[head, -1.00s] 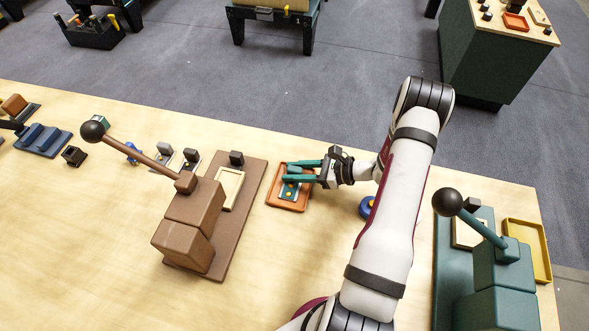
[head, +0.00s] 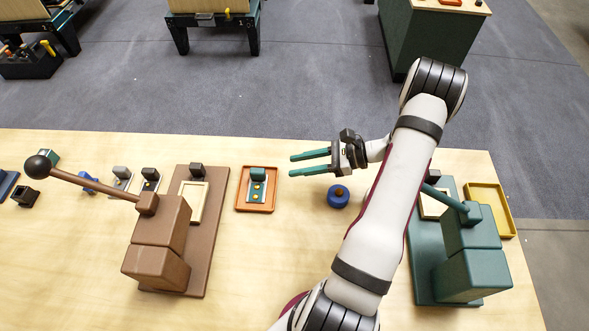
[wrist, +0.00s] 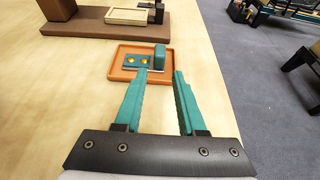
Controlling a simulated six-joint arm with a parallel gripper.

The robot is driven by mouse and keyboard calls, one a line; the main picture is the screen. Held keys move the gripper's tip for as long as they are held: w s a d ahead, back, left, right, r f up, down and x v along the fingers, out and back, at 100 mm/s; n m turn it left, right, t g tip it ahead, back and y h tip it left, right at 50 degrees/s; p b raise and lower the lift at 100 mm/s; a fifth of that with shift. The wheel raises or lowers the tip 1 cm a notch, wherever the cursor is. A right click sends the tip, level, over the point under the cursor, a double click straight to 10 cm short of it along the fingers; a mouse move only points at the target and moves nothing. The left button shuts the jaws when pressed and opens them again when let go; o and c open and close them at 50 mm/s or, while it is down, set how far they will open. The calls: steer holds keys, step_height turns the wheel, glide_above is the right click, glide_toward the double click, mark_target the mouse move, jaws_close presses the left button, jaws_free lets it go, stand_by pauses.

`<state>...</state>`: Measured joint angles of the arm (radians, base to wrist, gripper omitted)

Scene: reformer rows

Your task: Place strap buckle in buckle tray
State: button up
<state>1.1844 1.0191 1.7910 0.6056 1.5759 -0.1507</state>
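In the wrist view the fingertips (wrist: 160,73) overlap the tray's near edge.
A blue round piece with a brown knob (head: 338,196) stands on the table below my gripper. A brown lever press (head: 160,235) stands left of the tray. A teal press (head: 472,250) and a yellow tray (head: 509,220) are at the right. Bare table lies around the orange tray.

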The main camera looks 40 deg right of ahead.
steer(key=s+a+r+n+g, duration=0.1)
steer(key=a+r+n+g, duration=0.85)
steer(key=a, duration=0.65)
steer(key=s+a+r+n+h, duration=0.3)
steer(key=s+a+n, duration=0.1)
steer(key=s+n, duration=0.2)
steer(key=s+a+r+n+h, duration=0.4)
steer(key=s+a+n, duration=0.1)
steer(key=s, duration=0.4)
steer(key=shift+s+r+n+h, duration=0.15)
steer(key=shift+s+n+h, duration=0.15)
steer(key=shift+n, duration=0.15)
